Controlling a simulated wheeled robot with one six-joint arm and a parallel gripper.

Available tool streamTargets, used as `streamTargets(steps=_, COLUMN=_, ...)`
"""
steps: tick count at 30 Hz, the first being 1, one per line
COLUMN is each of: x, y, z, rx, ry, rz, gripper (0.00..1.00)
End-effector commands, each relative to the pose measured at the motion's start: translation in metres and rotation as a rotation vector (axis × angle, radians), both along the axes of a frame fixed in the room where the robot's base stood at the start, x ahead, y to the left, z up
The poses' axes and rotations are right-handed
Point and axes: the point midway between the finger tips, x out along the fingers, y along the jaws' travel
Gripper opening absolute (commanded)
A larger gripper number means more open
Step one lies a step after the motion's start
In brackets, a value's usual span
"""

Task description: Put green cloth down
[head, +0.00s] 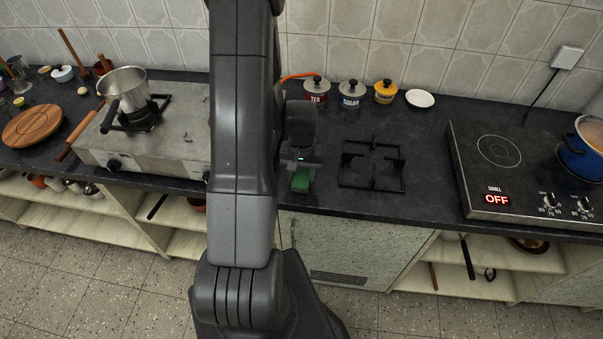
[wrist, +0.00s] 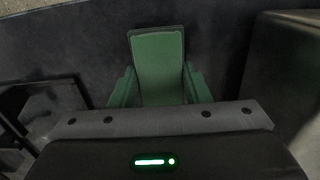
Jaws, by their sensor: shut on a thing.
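The green cloth (head: 302,180) shows just below my gripper (head: 300,165) in the head view, at the dark counter near its front edge. In the wrist view the green cloth (wrist: 158,65) is a folded piece between my gripper's fingers (wrist: 158,88), which are shut on it. The dark counter (wrist: 85,45) lies behind it. I cannot tell whether the cloth touches the counter. My arm hides part of the counter to the left of the gripper in the head view.
A black burner grate (head: 372,165) lies just right of the gripper. A grey gas stove (head: 165,150) with a steel pot (head: 124,90) stands left. Tea (head: 316,90), sugar (head: 350,94) and yellow (head: 385,92) canisters stand behind. An induction hob (head: 500,150) is at right.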

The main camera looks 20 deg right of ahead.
Motion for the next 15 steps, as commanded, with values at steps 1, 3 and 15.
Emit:
streamTargets(steps=1, x=-0.0001, y=0.0001, z=-0.0031, rx=0.000, ry=0.000, rz=0.000, gripper=0.10)
streamTargets(steps=3, x=-0.0001, y=0.0001, z=-0.0059, rx=0.000, ry=0.000, rz=0.000, gripper=0.10)
streamTargets(steps=15, x=0.0002, y=-0.0001, z=-0.0103, rx=-0.001, ry=-0.001, rz=0.000, gripper=0.44)
